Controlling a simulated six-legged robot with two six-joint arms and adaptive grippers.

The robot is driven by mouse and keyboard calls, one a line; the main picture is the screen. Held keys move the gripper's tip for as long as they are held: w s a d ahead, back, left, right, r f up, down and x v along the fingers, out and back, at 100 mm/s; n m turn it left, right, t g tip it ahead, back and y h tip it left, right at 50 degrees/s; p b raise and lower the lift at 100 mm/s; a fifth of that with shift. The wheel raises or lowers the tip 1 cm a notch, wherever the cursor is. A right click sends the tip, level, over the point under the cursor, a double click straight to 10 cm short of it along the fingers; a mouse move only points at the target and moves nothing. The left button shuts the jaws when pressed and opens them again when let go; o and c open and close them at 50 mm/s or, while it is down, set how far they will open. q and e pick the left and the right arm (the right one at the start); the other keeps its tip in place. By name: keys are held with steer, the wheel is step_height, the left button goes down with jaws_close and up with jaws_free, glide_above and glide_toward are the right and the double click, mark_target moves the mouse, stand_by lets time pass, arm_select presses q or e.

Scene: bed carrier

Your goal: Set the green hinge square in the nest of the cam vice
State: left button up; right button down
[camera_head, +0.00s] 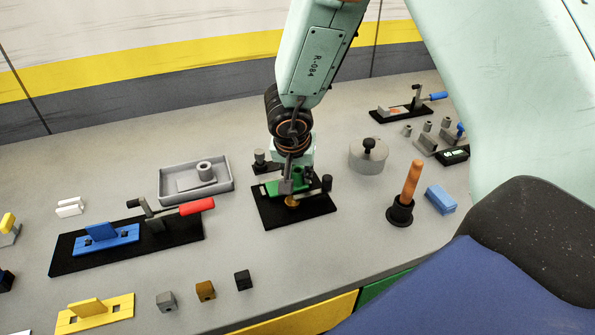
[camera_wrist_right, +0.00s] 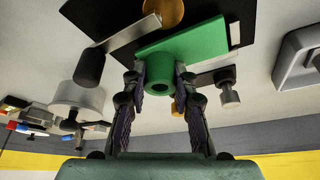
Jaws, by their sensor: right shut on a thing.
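The green hinge (camera_head: 271,187) has a flat plate and a round barrel, which shows in the wrist view (camera_wrist_right: 195,46). My right gripper (camera_head: 290,183) is shut on its barrel, one finger on each side. The cam vice is a black base (camera_head: 301,217) with a brass cam (camera_head: 291,202) and a lever ending in a black knob (camera_head: 327,183). The hinge is over the base, behind the cam. The gripper and hinge hide the nest, so I cannot tell whether the plate rests in it or is just above. My left gripper is not in view.
A grey tray (camera_head: 222,187) and a red-handled clamp (camera_head: 196,206) holding a blue hinge (camera_head: 120,236) stand to the left. A round grey weight (camera_head: 368,158) and an orange-handled tool (camera_head: 411,181) stand to the right. Small blocks lie in front; the bench between is clear.

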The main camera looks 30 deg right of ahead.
steer(key=shift+f, duration=0.1)
steer(key=shift+f, duration=0.2)
steer(key=c, duration=1)
jaws_free()
steer(key=shift+s, duration=0.1)
steer(key=v, duration=1.2)
